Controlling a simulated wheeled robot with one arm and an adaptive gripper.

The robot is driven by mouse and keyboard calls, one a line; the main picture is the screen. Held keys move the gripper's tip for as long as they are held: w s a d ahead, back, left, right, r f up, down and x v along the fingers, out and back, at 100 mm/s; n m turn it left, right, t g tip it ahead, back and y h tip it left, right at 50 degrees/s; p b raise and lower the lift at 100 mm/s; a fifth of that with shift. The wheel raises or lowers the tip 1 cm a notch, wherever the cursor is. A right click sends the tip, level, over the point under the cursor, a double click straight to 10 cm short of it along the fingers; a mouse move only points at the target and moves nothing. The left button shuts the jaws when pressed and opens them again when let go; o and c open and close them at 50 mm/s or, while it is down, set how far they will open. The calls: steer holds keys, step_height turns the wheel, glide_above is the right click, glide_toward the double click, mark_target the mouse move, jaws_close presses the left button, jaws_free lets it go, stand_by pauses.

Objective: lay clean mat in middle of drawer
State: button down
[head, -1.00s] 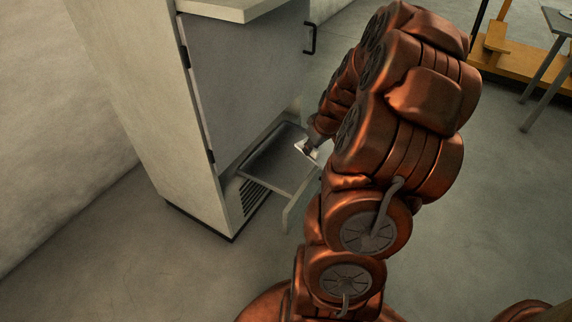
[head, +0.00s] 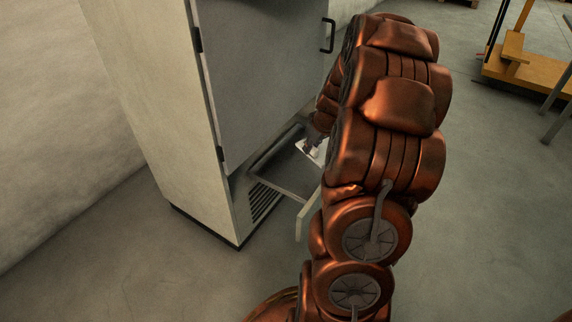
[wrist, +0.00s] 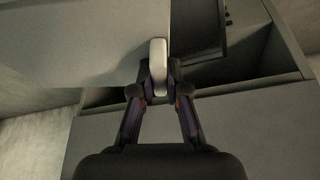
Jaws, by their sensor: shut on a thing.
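A grey drawer (head: 268,167) stands pulled out low at the front of a pale cabinet. My gripper (head: 310,145) is over the drawer's right part, partly hidden by my arm. It is shut on the clean mat (head: 319,154), which shows as a small white patch; I cannot tell whether it touches the drawer floor. In the wrist view, the fingertips (wrist: 159,82) close on a narrow white upright piece (wrist: 158,55). A broad pale grey surface spreads to its left; I cannot tell whether this belongs to the mat.
The cabinet (head: 150,95) has a shut grey door (head: 265,80) with a dark handle (head: 329,36) above the drawer. A vent (head: 262,202) is below the drawer. An orange stand (head: 520,62) is far at the right. The floor in front is clear.

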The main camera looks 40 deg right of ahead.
steer(key=w+a+b, duration=0.2)
steer(key=w, duration=0.6)
steer(key=f+b, duration=0.2)
steer(key=f, duration=0.5)
steer(key=shift+a+f, duration=0.1)
steer(key=shift+a, duration=0.1)
steer(key=shift+w+f+b, duration=0.2)
steer(key=shift+f+b, duration=1.1)
steer(key=shift+f, duration=0.95)
steer(key=shift+w+a, duration=0.1)
steer(key=shift+w, duration=0.1)
steer(key=shift+r, duration=0.1)
steer(key=c, duration=1.2)
jaws_free()
